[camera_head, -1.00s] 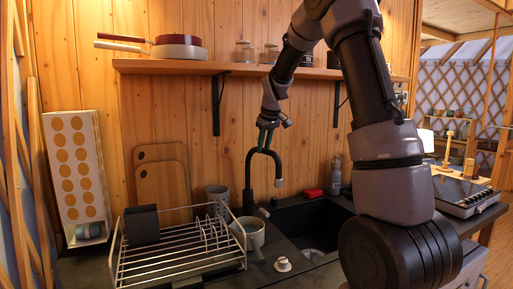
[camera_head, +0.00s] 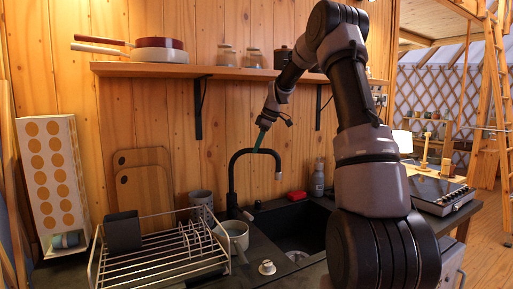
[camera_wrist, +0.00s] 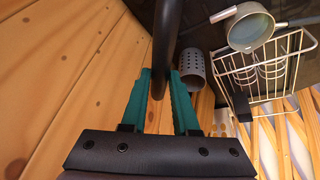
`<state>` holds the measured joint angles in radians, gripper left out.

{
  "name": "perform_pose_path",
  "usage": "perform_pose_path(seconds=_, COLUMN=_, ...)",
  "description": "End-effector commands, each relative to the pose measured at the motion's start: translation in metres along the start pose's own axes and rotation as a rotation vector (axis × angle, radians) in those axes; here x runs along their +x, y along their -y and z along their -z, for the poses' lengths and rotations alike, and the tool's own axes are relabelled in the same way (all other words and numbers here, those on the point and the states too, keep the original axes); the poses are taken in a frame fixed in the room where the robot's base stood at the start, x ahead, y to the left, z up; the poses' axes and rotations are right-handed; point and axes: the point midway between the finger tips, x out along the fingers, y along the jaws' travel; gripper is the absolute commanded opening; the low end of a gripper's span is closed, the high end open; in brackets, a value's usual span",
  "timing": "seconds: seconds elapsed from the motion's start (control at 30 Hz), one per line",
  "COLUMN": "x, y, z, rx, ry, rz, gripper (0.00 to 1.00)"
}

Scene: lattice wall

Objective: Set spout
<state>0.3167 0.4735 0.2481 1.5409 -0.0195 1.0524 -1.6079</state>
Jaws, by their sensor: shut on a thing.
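The black arched spout (camera_head: 256,152) rises from the tap beside the sink. Its arch reaches to the right, and its downturned tip hangs near the sink's back left part. My gripper (camera_head: 260,140) is at the top of the arch, with its teal fingers on the tube. In the wrist view the fingers of my gripper (camera_wrist: 160,85) sit on either side of the black spout tube (camera_wrist: 164,45), shut on it. The tap's lower part is out of sight in the wrist view.
A dish rack (camera_head: 165,262), a pot (camera_head: 238,230) and a grey perforated cup (camera_head: 201,198) stand left of the black sink (camera_head: 300,222). A red item (camera_head: 296,195) and a bottle (camera_head: 317,183) stand behind it. A wooden shelf (camera_head: 150,70) runs above.

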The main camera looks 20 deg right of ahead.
Motion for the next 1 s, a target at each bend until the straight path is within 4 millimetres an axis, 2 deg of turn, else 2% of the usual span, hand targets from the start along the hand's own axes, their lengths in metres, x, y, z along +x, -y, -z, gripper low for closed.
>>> perform_pose_path(seconds=0.47, x=0.0000, y=-0.0015, z=0.0007, rx=-0.015, ry=-0.002, rz=0.005, gripper=0.00)
perform_pose_path(seconds=0.5, x=0.0000, y=-0.0015, z=0.0007, rx=-0.015, ry=-0.002, rz=0.005, gripper=0.36)
perform_pose_path(seconds=0.57, x=0.0001, y=-0.0015, z=0.0006, rx=-0.015, ry=-0.001, rz=0.005, gripper=0.58)
perform_pose_path(seconds=0.87, x=-0.0001, y=-0.0014, z=0.0002, rx=-0.014, ry=-0.001, rz=0.005, gripper=0.58)
perform_pose_path(seconds=1.0, x=-0.0088, y=-0.0015, z=0.0006, rx=-0.014, ry=-0.001, rz=0.004, gripper=0.58)
